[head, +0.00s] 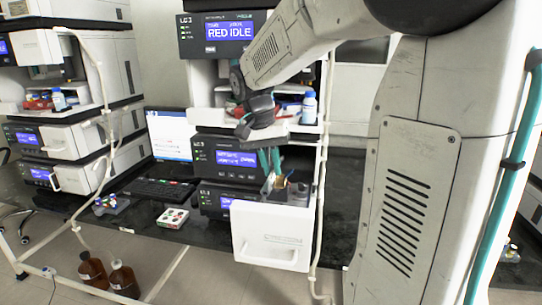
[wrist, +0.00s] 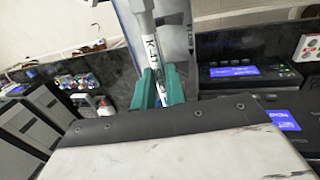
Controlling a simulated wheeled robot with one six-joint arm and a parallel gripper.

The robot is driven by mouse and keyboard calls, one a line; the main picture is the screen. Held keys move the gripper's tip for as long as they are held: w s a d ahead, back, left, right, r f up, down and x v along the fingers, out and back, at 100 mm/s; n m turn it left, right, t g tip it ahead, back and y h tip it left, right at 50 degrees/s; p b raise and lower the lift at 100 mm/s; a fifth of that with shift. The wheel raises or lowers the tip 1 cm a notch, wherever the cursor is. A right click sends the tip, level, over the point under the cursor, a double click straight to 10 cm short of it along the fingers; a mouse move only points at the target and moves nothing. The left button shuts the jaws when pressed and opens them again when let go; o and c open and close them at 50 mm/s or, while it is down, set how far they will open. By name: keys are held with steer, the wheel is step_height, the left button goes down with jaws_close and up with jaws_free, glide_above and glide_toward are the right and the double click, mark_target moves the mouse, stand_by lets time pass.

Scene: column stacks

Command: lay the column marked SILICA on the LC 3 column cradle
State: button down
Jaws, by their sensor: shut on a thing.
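My gripper (wrist: 160,88) has green fingers and is shut on a slim white column (wrist: 147,50) with dark lettering. The lettering is too small and turned to read surely. In the head view my gripper (head: 270,160) points down in front of the LC 3 stack, just above an open white drawer (head: 270,235). The held column is hard to make out there. The top module (head: 220,35) of this stack bears the LC 3 label and a blue screen reading RED IDLE. I cannot pick out the LC 3 cradle; my arm covers part of the stack.
Small items (head: 290,184) stand in the drawer. A blue-capped bottle (head: 309,107) stands on the shelf above. A keyboard (head: 160,188) and a small colourful box (head: 173,217) lie on the dark bench to the left. Brown bottles (head: 93,273) stand on the floor.

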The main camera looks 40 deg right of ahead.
steer(key=shift+w+a+x, duration=0.15)
steer(key=shift+x, duration=0.9)
steer(key=shift+w+a+x, duration=0.15)
steer(key=shift+w+x, duration=0.05)
steer(key=shift+x, duration=0.85)
steer(key=shift+w+a+x, duration=0.15)
steer(key=shift+x, duration=0.9)
steer(key=shift+f, duration=0.7)
steer(key=c, duration=1.3)
jaws_free()
steer(key=shift+c, duration=0.2)
steer(key=d+v, duration=0.1)
steer(key=v, duration=0.6)
steer(key=shift+a+r, duration=0.35)
steer(key=shift+a, duration=0.15)
